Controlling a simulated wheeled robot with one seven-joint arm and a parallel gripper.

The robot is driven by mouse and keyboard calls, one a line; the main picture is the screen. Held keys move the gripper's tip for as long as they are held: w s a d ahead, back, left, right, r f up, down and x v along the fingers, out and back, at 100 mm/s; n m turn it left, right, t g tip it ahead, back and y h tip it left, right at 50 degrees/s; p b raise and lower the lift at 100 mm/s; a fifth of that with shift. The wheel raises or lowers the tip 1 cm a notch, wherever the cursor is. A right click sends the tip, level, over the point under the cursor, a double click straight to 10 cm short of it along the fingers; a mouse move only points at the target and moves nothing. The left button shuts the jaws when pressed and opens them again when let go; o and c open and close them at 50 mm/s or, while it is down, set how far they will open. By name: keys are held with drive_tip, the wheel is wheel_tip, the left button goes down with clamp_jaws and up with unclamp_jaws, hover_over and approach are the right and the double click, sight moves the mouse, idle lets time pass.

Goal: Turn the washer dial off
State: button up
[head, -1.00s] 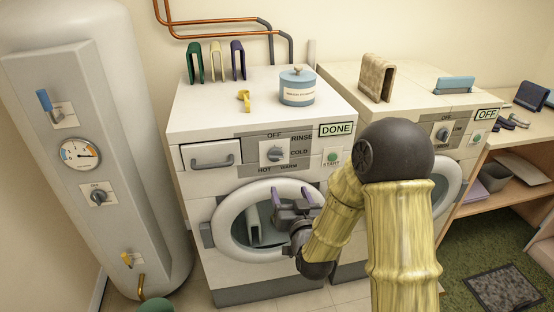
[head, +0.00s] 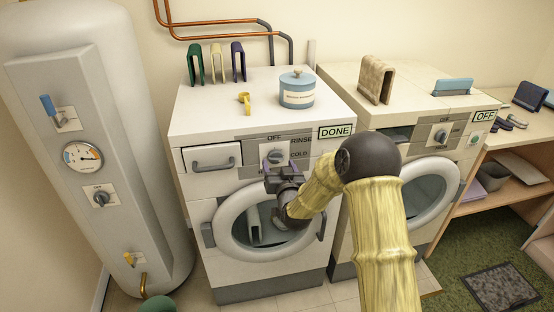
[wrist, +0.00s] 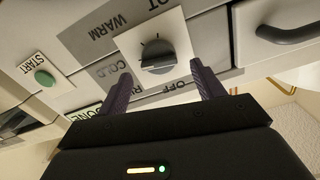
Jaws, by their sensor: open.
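The grey washer dial (head: 275,156) sits on a white square plate in the left machine's control panel, with OFF above it and RINSE, COLD and other labels around it. In the wrist view the dial (wrist: 157,56) is upper centre, and I cannot tell for sure which label it points at. My gripper (head: 278,163) is just in front of the dial. Its purple fingers (wrist: 160,72) are open and empty, one toward each side of the dial; whether they touch it I cannot tell. The washer (head: 190,240) has a DONE sign (head: 335,132).
A green START button (wrist: 44,77) is beside the dial. A drawer handle (head: 213,164) juts out left of it. The round door (head: 225,225) is below. A second machine (head: 420,140) with an OFF sign stands at right; a boiler (head: 140,120) stands at left.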

sight(277, 160)
drive_tip(key=shift+x, duration=1.6)
drive_tip(key=c, duration=1)
drive_tip(key=shift+o, duration=0.2)
